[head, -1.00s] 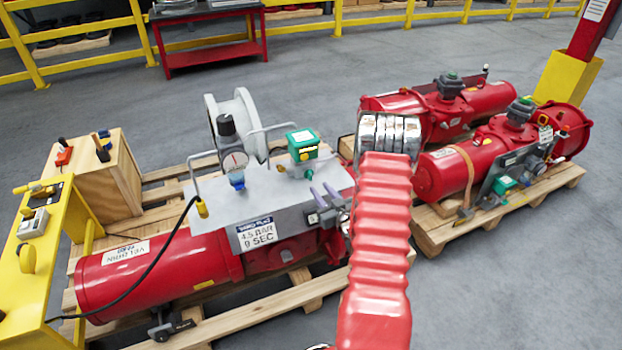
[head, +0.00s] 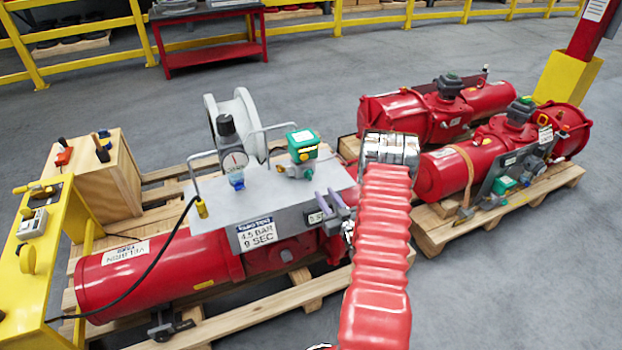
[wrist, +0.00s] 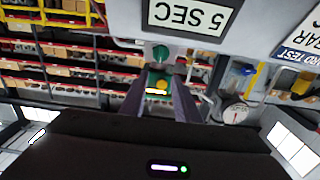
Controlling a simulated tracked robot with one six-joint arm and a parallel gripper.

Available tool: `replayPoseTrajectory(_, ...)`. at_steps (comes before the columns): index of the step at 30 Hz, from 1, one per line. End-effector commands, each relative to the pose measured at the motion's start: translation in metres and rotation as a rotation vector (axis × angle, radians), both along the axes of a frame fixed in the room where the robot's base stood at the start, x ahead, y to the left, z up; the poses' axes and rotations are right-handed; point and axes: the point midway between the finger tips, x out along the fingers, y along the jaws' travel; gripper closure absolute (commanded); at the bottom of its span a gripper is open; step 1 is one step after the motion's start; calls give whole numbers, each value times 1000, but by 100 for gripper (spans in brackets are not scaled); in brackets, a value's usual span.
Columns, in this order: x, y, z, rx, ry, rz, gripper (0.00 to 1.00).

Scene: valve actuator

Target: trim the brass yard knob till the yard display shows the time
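I cannot clearly make out the brass knob. The yard display (wrist: 194,14) reads 5 SEC, upside down in the wrist view; in the head view it (head: 317,217) is partly hidden. The yard sign (head: 257,231) reads 4.5 BAR, 9 SEC.
A yellow console (head: 38,260) with a black cable is at left, near a wooden box (head: 103,180). More red actuators (head: 435,108) lie on pallets at right.

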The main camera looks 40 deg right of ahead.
Motion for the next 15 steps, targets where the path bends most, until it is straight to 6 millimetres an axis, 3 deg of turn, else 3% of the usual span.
replayPoseTrajectory(15, 78, -21, -1, -1, 0, 3, 71)
